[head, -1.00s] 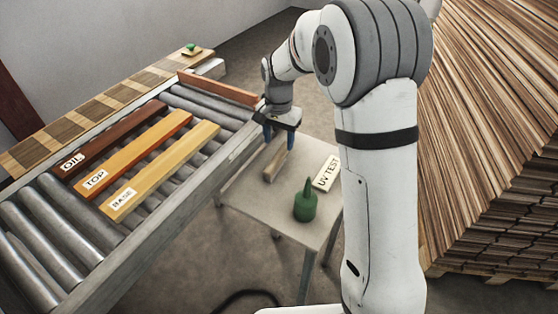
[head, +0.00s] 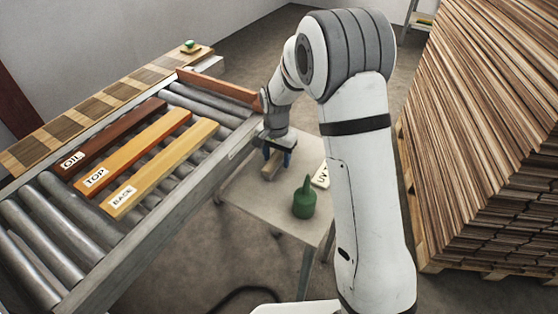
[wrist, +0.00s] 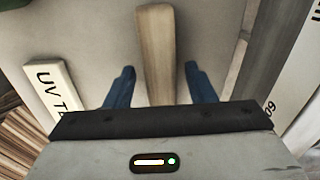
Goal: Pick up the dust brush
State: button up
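The dust brush shows as a pale wooden bar (wrist: 156,50) on the small grey table in the wrist view, and its end (head: 270,172) shows below my gripper in the head view. My gripper (wrist: 160,72) has its two blue fingers apart, one on each side of the wood, with gaps visible on both sides. In the head view my gripper (head: 277,160) is low over the table at the brush. The brush's bristles are not visible, and its near part is hidden by the gripper body.
A green bottle (head: 304,202) with a pointed tip stands on the small table (head: 250,200). A white UV TEST sign (wrist: 50,88) lies beside the brush. The roller conveyor (head: 215,165) with labelled boards runs along the left. A tall wood stack (head: 490,130) stands at right.

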aim_at(277, 155)
jog(key=c, duration=1)
notch_tip(277, 155, up, 10)
